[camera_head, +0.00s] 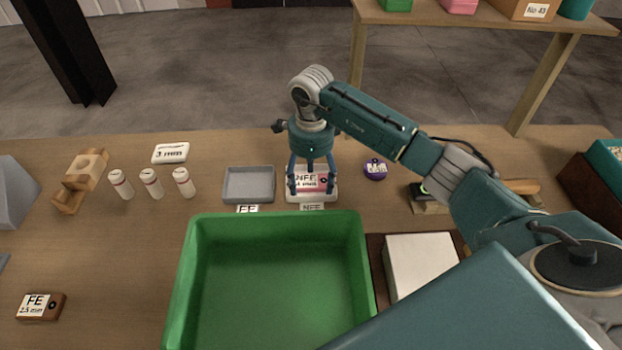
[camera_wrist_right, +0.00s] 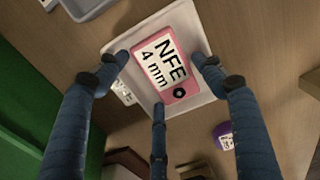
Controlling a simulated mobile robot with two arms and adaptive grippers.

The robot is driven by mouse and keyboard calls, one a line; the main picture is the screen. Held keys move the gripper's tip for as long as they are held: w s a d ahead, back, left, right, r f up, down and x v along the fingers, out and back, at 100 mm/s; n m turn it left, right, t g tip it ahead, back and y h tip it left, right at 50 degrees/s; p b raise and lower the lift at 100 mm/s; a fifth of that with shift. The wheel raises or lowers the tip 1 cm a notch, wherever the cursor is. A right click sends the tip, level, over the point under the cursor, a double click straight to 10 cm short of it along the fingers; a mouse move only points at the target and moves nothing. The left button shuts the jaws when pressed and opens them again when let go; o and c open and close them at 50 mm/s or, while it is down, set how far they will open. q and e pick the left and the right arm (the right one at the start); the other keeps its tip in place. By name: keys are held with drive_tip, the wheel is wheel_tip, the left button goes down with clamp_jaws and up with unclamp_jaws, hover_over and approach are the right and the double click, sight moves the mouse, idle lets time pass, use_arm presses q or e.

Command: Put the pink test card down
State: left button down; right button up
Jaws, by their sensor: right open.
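The pink test card (camera_head: 321,183) lies in a small white tray (camera_head: 298,199) labelled NFF on the table. In the right wrist view the card (camera_wrist_right: 150,71) reads "NFE 4 mm", has a black dot, and rests flat within the tray (camera_wrist_right: 207,100). My right gripper (camera_head: 313,187) is directly above the card, pointing down. In the right wrist view its three fingers (camera_wrist_right: 160,85) are spread around the card with gaps between them and it. It is open. My left gripper is not in view.
A large green bin (camera_head: 188,268) is in front. Three white bottles (camera_head: 151,183), a white 3 mm block (camera_head: 171,153) and a brown FE block (camera_head: 41,306) are further left. A purple round item (camera_head: 375,169) is close on the right.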

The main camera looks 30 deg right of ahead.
sight(311, 184)
wheel_tip(311, 184, up, 12)
drive_tip(key=b, duration=0.3)
idle(0.5)
